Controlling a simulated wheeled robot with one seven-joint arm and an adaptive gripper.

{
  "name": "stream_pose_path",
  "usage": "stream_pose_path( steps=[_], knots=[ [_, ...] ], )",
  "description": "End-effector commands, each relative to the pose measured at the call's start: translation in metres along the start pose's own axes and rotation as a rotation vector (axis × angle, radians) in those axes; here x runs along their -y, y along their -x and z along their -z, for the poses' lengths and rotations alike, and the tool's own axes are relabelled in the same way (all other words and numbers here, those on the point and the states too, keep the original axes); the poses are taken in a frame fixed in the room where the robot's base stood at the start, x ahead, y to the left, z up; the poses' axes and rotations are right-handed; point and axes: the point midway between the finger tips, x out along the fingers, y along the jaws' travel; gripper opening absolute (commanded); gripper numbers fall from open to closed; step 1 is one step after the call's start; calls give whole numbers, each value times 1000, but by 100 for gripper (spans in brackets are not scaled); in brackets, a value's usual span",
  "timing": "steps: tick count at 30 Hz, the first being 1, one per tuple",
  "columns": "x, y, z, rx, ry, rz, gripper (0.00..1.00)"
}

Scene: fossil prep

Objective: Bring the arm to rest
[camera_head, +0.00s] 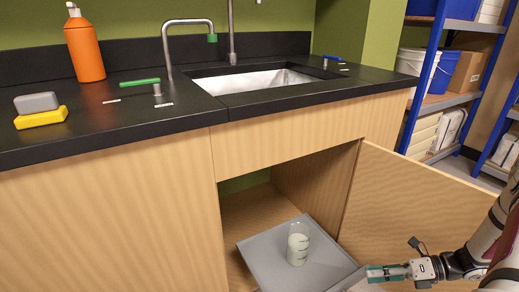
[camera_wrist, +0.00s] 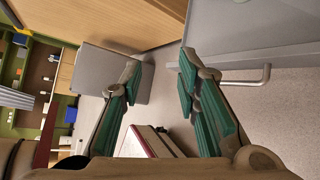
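My gripper (camera_head: 387,273) is at the lower right in the head view, in front of the open cabinet door (camera_head: 412,210). In the wrist view my gripper (camera_wrist: 160,75) shows two green-padded fingers spread wide apart, with nothing between them. A clear bottle or beaker with pale contents (camera_head: 298,243) stands upright on a grey pulled-out shelf or tray (camera_head: 262,256) in the cabinet under the sink. The gripper is to the right of the bottle and apart from it.
The black counter (camera_head: 130,122) holds an orange bottle (camera_head: 85,48), a yellow sponge (camera_head: 41,118), a grey block (camera_head: 36,102) and a sink (camera_head: 255,80). Blue shelving (camera_head: 421,85) with bins stands at the right. The open door is close to my arm.

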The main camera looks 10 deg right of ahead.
Motion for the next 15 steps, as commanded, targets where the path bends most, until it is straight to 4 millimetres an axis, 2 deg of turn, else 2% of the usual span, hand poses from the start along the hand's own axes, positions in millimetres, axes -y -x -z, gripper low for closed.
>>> stream_pose_path(
  steps=[1, 6, 10, 15],
  knots=[
    [-20, 0, -15, -54, 81, 1, 30],
    [-84, -5, -48, -228, 348, -17, 30],
    [-134, -11, -65, -357, 553, -42, 30],
    [-200, -19, -76, -522, 818, -90, 30]
  ],
)
